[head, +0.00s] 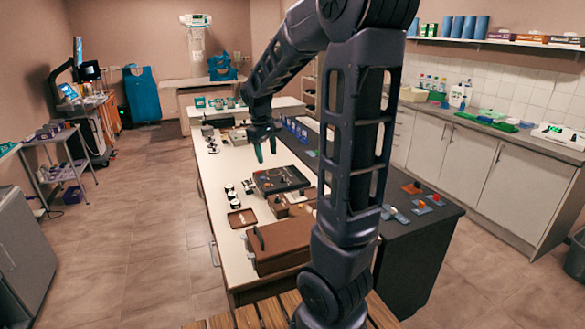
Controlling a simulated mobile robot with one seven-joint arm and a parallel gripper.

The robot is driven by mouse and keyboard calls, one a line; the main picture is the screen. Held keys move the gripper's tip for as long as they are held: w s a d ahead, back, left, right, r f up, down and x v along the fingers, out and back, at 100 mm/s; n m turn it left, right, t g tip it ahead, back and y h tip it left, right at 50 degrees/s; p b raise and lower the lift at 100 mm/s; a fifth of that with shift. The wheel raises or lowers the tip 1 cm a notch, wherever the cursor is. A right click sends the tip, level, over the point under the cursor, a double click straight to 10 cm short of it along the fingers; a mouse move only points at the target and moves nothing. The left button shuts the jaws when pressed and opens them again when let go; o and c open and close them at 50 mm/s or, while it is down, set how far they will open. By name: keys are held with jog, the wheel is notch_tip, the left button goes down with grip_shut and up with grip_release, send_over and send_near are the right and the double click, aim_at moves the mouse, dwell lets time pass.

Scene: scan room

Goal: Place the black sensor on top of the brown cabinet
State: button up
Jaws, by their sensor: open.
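My gripper (266,149) hangs open and empty above the white table, its fingertips pointing down. A large brown box-like piece (290,240), likely the brown cabinet, stands at the table's near end, with a dark elongated part on its left side. A smaller brown block (277,206) stands just behind it. Several small black-and-white items (231,191) stand left of the dark tray; I cannot tell whether one is the black sensor. My gripper is beyond the brown piece, above and behind the tray.
A dark tray (262,188) with small items lies mid-table. A small brown tray (236,222) lies at the left edge. A dark counter (420,226) with small blue and orange pieces adjoins on the right. My arm hides part of both. Floor to the left is clear.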

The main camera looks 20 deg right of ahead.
jog(key=s+r+m+t, duration=0.2)
jog(key=s+m, duration=0.1)
jog(key=s, duration=0.8)
jog(key=s+r+m+t+y, duration=0.1)
jog(key=s+r+m+t, duration=0.1)
jog(key=s, duration=1)
jog(key=shift+r+m, duration=0.3)
jog(key=shift+m, duration=0.2)
jog(key=shift+o, duration=0.5)
